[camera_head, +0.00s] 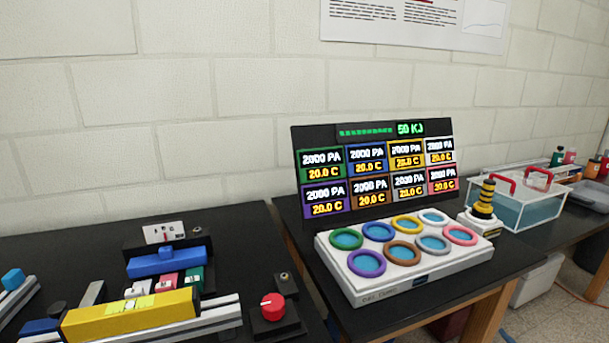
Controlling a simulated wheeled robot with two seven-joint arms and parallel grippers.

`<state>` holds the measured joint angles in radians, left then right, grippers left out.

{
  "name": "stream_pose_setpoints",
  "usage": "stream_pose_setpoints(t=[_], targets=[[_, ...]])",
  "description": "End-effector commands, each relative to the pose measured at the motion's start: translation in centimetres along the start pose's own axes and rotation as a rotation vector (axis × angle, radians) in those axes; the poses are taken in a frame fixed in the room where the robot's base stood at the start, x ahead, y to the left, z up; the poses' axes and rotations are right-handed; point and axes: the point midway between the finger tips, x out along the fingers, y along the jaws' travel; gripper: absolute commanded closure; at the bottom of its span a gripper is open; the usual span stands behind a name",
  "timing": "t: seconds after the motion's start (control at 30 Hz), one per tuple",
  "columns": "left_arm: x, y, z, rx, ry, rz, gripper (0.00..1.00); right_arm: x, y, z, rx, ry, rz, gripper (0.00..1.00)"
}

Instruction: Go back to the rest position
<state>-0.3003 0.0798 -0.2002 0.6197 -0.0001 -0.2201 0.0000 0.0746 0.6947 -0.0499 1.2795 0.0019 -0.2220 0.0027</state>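Neither of my grippers nor my arms show in the head view. An aluminium extrusion frame (222,317) with a yellow block (130,314) along it lies on the black table at the lower left. A blue bar (167,262) sits behind it, with small white, pink and green blocks between them. A red knob (273,306) on a dark base stands to the right of the frame.
A white tray (395,283) with several coloured rings stands before a display panel (375,168). A yellow-black post (484,200) and a clear bin with red handles (515,205) stand right. A blue cube (13,279) is far left. Bare black tabletop (240,240) lies behind the knob.

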Motion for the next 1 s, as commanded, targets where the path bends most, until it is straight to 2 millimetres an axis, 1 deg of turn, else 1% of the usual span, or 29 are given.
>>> stream_pose_setpoints(t=[0.03,0.07,0.1,0.13,0.17,0.2,0.27,0.3,0.37,0.4,0.47,0.5,0.6,0.67,0.7,0.73,1.0], targets=[[0.0,0.0,0.0,0.0,0.0,0.0,0.5,-0.4,-3.2,3.1,0.027,-0.07,-0.051,0.17],[0.0,0.0,0.0,0.0,0.0,0.0,0.5,-0.8,-5.3,5.1,0.044,-0.116,-0.084,0.17],[0.0,0.0,0.0,0.0,0.0,0.0,0.5,-1.8,-8.3,7.8,0.064,-0.181,-0.13,0.17],[0.0,0.0,0.0,0.0,0.0,0.0,0.5,-2.6,-10.6,9.8,0.08,-0.231,-0.166,0.17],[0.0,0.0,0.0,0.0,0.0,0.0,0.5,-3.7,-13.0,11.8,0.095,-0.281,-0.203,0.17],[0.0,0.0,0.0,0.0,0.0,0.0,0.5,-5.5,-16.1,14.2,0.114,-0.348,-0.252,0.17],[0.0,0.0,0.0,0.0,0.0,0.0,0.5,-8.6,-20.7,17.6,0.139,-0.448,-0.327,0.17],[0.0,0.0,0.0,0.0,0.001,0.0,0.5,-11.1,-23.6,19.6,0.155,-0.513,-0.377,0.17],[0.0,0.0,0.0,0.0,0.001,0.0,0.5,-15.2,-27.9,22.2,0.175,-0.609,-0.452,0.17],[0.0,0.0,0.0,0.0,0.001,0.0,0.5,-18.1,-30.5,23.6,0.187,-0.67,-0.5,0.17],[0.0,0.0,0.0,0.0,0.001,0.0,0.5,-22.3,-33.8,25.1,0.201,-0.753,-0.567,0.17],[0.0,0.0,0.0,0.0,0.001,0.0,0.5,-24.9,-35.6,25.9,0.208,-0.799,-0.607,0.17],[0.0,0.0,0.0,0.0,0.001,0.0,0.5,-30.1,-38.7,26.9,0.22,-0.887,-0.68,0.17],[-0.1,0.0,-0.1,0.0,0.001,0.0,0.5,-32.0,-39.8,27.1,0.224,-0.918,-0.707,0.17],[-1.8,-0.1,-0.2,0.0,0.001,0.0,0.5,-32.1,-38.3,25.8,0.222,-0.91,-0.7,0.17],[-2.0,-0.1,-0.2,0.0,0.001,0.0,0.5,-32.1,-38.2,25.7,0.222,-0.909,-0.699,0.17],[-1.6,0.0,-0.2,0.0,0.001,0.0,0.5,-31.7,-38.4,26.0,0.221,-0.906,-0.697,0.17]])
